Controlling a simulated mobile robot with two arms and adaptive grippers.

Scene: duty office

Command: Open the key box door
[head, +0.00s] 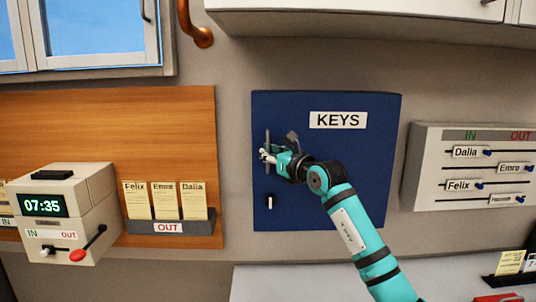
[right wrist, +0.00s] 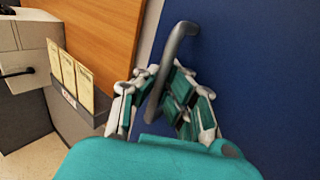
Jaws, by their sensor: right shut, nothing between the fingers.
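The dark blue key box (head: 345,190) with its KEYS label (head: 338,120) hangs on the wall in the middle of the head view. Its door looks closed. A grey upright bar handle (head: 267,138) is near the door's left edge; it also shows in the right wrist view (right wrist: 181,38). My right gripper (head: 266,155) is at this handle, its fingers around the bar's lower part in the right wrist view (right wrist: 160,76). It is shut without a grip on the bar; I cannot tell whether they touch. My left gripper is out of view.
A small pale keyhole or latch (head: 269,202) is below the handle. Left are a card rack (head: 172,228) and a time clock (head: 70,200). An IN/OUT board (head: 425,170) hangs close right of the box. A cabinet (head: 370,20) is above, a pale surface (head: 330,285) below.

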